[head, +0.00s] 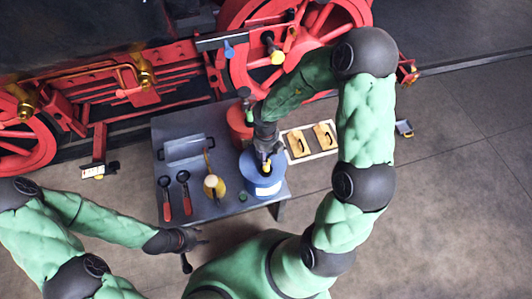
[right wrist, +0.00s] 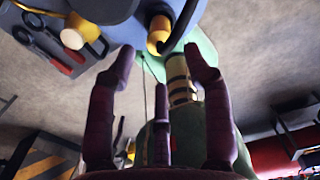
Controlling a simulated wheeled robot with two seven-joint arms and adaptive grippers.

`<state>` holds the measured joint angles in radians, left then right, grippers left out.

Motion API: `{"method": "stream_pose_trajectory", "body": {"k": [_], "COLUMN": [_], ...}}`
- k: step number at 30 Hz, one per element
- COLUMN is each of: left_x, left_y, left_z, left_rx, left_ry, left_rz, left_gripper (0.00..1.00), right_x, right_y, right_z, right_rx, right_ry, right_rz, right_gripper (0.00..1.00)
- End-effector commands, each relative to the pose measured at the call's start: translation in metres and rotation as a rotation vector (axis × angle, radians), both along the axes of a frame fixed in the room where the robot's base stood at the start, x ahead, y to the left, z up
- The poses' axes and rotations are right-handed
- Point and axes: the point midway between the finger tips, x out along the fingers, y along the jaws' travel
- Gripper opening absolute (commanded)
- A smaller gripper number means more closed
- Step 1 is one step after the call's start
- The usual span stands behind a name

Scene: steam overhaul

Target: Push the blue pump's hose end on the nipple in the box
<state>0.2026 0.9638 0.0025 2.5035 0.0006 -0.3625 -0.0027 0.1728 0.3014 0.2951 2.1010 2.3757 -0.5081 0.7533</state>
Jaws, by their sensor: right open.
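The blue pump (head: 265,187), a round blue container with a white label, stands at the right front of the grey table. In the right wrist view a yellow end piece (right wrist: 158,36) with a dark hose (right wrist: 184,28) beside it shows in front of a blue surface. My right gripper (head: 264,160) is over the pump's top. Its fingers (right wrist: 160,85) are spread, with the yellow piece beyond their tips and nothing clearly held. My left gripper (head: 196,247) is empty, fingers apart, off the table's front left. A grey box (head: 184,148) lies at the table's back; no nipple can be made out in it.
A red container (head: 239,122) stands behind the pump. Two red-handled tools (head: 176,197) and a yellow oil can (head: 213,187) are on the left. A pale tray (head: 290,146) with two yellow items is right. The red-wheeled locomotive (head: 130,82) closes the back.

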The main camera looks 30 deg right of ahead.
Motion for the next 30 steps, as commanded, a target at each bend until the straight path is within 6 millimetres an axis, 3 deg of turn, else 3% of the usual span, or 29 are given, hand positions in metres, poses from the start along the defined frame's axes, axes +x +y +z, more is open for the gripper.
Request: {"method": "stream_pose_trajectory", "body": {"k": [1,13,21,30], "left_x": [0.0,0.0,0.0,0.0], "left_y": [0.0,0.0,0.0,0.0], "left_z": [-0.013,-0.063,-0.069,-0.069], "left_rx": [0.0,0.0,0.0,0.0], "left_ry": [0.0,0.0,-0.001,-0.001], "left_rz": [0.0,0.0,0.0,0.0], "left_gripper": [0.4,0.4,0.4,0.4], "right_x": [0.0,0.0,0.0,0.0], "right_y": [0.0,0.0,0.0,0.0], "right_z": [-0.01,-0.045,-0.066,-0.068], "right_rx": [0.0,0.0,-0.001,0.0], "right_ry": [-0.001,0.0,0.0,0.0], "right_rz": [0.001,0.003,0.003,0.002], "right_gripper": [0.51,0.51,0.51,0.51]}}
